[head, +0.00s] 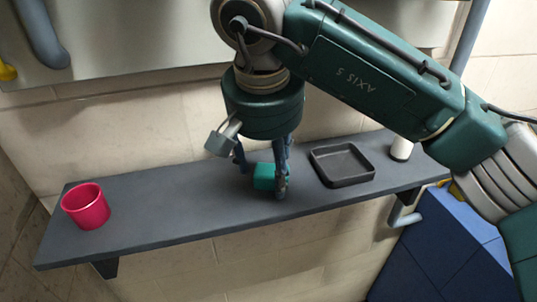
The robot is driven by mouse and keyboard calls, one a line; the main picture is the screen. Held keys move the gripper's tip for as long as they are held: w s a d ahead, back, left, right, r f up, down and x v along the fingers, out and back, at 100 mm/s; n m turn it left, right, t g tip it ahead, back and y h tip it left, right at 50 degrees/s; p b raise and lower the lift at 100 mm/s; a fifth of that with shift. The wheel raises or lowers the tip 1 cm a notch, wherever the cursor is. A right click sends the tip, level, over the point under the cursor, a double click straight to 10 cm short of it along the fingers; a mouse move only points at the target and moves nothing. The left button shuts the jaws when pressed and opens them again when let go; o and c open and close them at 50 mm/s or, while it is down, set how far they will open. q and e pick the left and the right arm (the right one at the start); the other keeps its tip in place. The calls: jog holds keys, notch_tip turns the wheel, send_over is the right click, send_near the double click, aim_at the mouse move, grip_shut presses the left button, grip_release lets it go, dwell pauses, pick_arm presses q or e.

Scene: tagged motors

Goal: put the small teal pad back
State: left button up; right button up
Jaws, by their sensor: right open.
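A small teal pad (264,176), a block in shape, is on the dark grey shelf (160,215) near its middle. My right gripper (262,184) points down over it from above, with its fingers open around the pad. The right finger hides part of the pad's right side. I cannot tell whether either finger touches it. My left gripper is not in view.
A dark square tray (343,181), which looks empty, lies on the shelf to the right of the pad. A white cylinder (401,148) stands behind it at the right. A pink-red cup (87,207) stands at the shelf's left end. The shelf between cup and gripper is clear.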

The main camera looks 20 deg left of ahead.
jog(key=shift+r, duration=0.45)
jog(key=b+v, duration=0.2)
jog(key=v, duration=0.9)
jog(key=shift+s+r, duration=0.15)
